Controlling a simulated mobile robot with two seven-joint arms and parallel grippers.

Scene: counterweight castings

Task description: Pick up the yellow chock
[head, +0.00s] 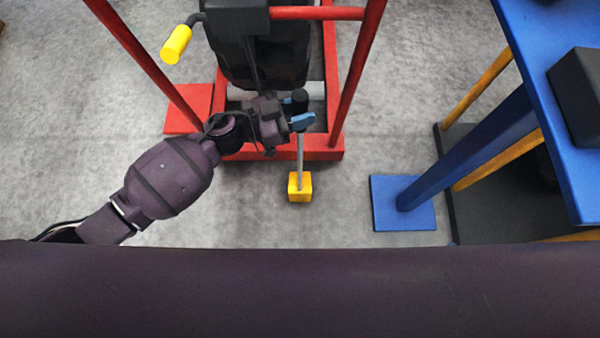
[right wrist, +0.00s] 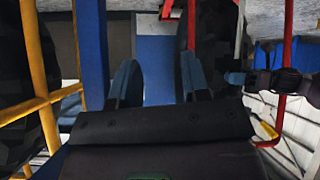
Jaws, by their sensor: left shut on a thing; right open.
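The yellow chock (head: 300,186) is a small yellow block with a grey upright rod and a black knob on top. It shows in the head view, just in front of the red base frame. My left gripper (head: 299,111) is shut on the upper part of its rod, just below the black knob, with blue fingertips around it. From above I cannot tell whether the block touches the floor. My right gripper (right wrist: 158,84) is open, with nothing between its fingers in the right wrist view. The left gripper's blue fingertip also shows at the right there.
A red frame (head: 244,155) holding a dark casting (head: 262,62) stands behind the chock. A yellow-gripped handle (head: 176,44) sticks out at its left. A blue table (head: 550,85) with a blue foot plate (head: 402,215) stands at the right. Grey floor lies open between.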

